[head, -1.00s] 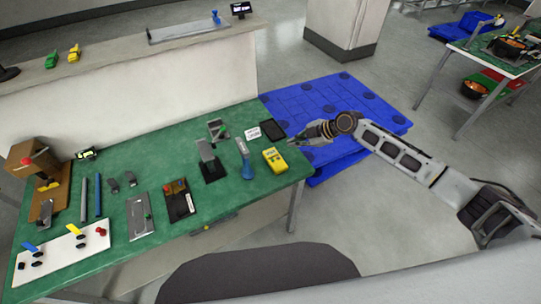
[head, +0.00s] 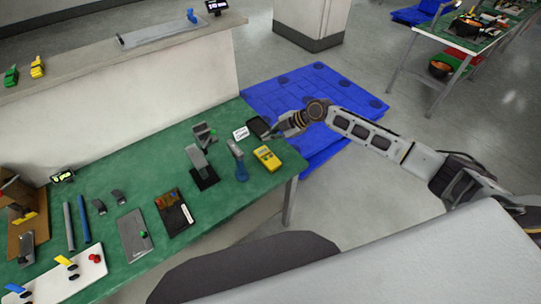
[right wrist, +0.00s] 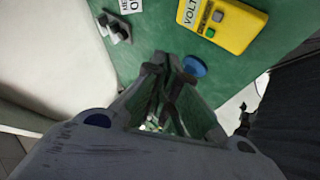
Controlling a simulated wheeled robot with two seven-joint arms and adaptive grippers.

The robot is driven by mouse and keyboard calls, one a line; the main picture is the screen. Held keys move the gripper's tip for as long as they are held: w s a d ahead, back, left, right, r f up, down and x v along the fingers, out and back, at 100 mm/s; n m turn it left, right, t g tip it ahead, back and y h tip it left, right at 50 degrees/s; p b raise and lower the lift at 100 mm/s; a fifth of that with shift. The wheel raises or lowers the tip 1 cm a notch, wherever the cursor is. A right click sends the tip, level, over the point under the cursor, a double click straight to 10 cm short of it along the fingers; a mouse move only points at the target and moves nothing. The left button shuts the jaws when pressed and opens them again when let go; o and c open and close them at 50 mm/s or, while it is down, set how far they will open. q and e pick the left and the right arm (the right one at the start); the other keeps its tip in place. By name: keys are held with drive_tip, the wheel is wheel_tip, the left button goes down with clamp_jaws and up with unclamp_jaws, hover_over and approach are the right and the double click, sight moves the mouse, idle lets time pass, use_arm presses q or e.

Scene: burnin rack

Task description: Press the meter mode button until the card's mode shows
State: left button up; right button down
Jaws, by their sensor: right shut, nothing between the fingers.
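The yellow meter (head: 267,157) lies near the right end of the green bench. In the right wrist view the meter (right wrist: 233,22) shows a white "VOLT" label, a green button and a grey button. The white card (head: 241,132) with dark print is left of and behind the meter; only its edge (right wrist: 131,5) shows in the right wrist view, too cut off to read. My right gripper (head: 275,132) is shut and empty, just behind the meter in the head view and apart from it as far as I can tell. My left gripper is out of view.
A black-based stand (head: 203,176) and several tools are farther left. A blue pallet (head: 335,95) lies on the floor beyond the bench.

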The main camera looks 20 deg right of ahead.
drive_tip(key=b, duration=0.3)
hover_over(271, 156)
drive_tip(key=shift+s+a+f, duration=0.1)
drive_tip(key=shift+s+f, duration=0.05)
drive_tip(key=shift+f, duration=1.45)
drive_tip(key=shift+s+a+f, duration=0.1)
drive_tip(key=shift+f, duration=1.5)
drive_tip(key=shift+f+b, duration=1.1)
drive_tip(key=shift+f, duration=0.05)
drive_tip(key=shift+f, duration=0.15)
drive_tip(key=shift+f+b, duration=0.3)
drive_tip(key=shift+b, duration=0.3)
drive_tip(key=shift+f+b, duration=0.4)
drive_tip(key=shift+r, duration=0.15)
drive_tip(key=shift+r+p, duration=0.35)
drive_tip(key=shift+r, duration=0.35)
